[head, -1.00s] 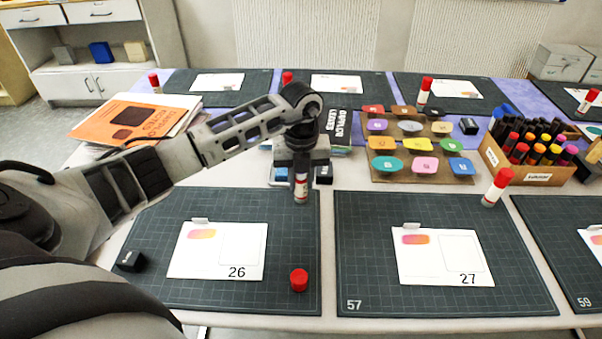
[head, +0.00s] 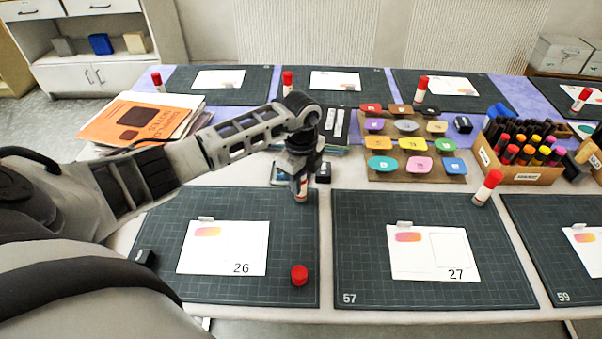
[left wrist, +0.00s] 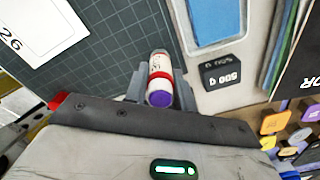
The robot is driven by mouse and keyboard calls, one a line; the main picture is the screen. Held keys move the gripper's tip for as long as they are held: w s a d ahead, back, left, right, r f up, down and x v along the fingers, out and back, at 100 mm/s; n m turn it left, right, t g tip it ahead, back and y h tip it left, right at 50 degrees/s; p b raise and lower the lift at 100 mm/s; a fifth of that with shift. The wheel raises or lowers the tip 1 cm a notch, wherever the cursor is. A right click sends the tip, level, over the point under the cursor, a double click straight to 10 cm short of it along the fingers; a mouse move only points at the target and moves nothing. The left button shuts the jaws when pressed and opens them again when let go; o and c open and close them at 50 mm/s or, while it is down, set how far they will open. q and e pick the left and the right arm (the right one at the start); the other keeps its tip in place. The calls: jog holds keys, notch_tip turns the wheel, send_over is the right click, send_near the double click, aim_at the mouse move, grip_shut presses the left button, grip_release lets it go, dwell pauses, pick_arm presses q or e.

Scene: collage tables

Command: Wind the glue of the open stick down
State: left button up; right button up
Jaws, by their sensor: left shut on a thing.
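My left gripper (head: 300,180) is shut on the open glue stick (head: 301,191), which stands upright at the back right corner of mat 26. In the left wrist view the stick (left wrist: 158,64) is white with a red band, between the two fingers (left wrist: 160,88). Its purple end (left wrist: 160,99), which looks like the glue, faces my palm. How far the glue stands out is hard to tell. The red cap (head: 299,275) sits apart on the front right of the mat (head: 210,290). My right gripper is not in view.
Card 26 (head: 222,255) lies on the mat, with a small black block (head: 145,257) to its left. A small black block (left wrist: 220,74) and a blue-topped item (left wrist: 212,22) are close beside the gripper. A capped glue stick (head: 487,188) stands by mat 27.

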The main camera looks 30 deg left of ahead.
pick_arm(q)
jog(key=n+p, duration=0.1)
jog(key=n, duration=0.2)
jog(key=shift+s, duration=0.1)
jog(key=shift+f+n, duration=0.15)
jog(key=shift+n, duration=0.35)
jog(key=n, duration=0.4)
dwell(0.4)
jog(key=o, duration=1.5)
jog(key=shift+r, duration=0.2)
jog(key=shift+r, duration=3.8)
